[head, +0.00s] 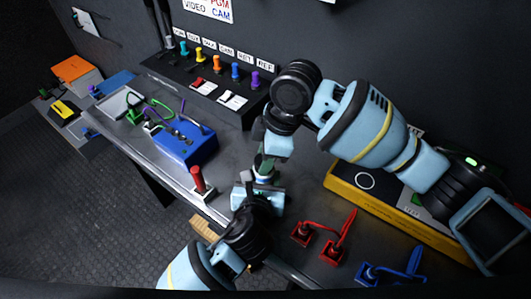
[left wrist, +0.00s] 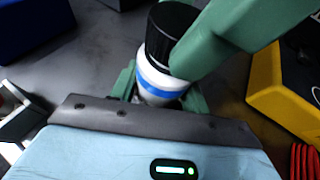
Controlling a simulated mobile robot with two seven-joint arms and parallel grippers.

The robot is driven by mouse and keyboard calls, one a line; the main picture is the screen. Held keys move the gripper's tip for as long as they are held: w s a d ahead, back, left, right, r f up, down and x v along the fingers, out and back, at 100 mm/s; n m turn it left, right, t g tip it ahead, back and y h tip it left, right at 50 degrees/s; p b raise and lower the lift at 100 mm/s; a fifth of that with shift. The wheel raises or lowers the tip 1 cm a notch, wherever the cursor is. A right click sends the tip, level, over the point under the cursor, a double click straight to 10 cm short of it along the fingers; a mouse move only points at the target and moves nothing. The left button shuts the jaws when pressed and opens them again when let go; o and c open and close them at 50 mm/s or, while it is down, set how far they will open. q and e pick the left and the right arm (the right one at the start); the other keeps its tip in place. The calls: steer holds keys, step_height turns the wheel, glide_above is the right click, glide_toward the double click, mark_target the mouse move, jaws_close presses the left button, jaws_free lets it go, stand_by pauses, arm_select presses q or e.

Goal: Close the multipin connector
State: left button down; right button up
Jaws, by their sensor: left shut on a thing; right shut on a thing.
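The multipin connector shows best in the left wrist view: a white body (left wrist: 152,91) with a blue band, and a black ridged upper part (left wrist: 168,32) on top. It stands roughly upright, and no gap shows between the two parts. In the head view it is mostly hidden between my grippers. My left gripper (head: 262,182) is shut on the white body low down. My right gripper (head: 264,163) reaches down from above and is shut on the black part. A green finger (left wrist: 235,35) covers that part's right side. The mating faces inside are hidden.
A red lever (head: 198,180) stands left of the grippers near the bench edge. A blue box (head: 186,142) is farther left. A yellow case (head: 375,200) lies under my right arm. Red (head: 325,238) and blue (head: 392,270) cabled holders are in front. A patch panel (head: 215,68) lines the back.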

steer(key=m+t, duration=0.1)
steer(key=m, duration=0.3)
steer(key=shift+s+m, duration=0.15)
steer(key=shift+m, duration=0.25)
steer(key=m+t, duration=0.1)
steer(key=m, duration=0.2)
steer(key=shift+a+m+h, duration=0.1)
steer(key=shift+m+h, duration=0.2)
steer(key=shift+m, duration=0.1)
steer(key=o, duration=0.9)
steer(key=shift+r, duration=0.15)
steer(key=shift+r, duration=2.1)
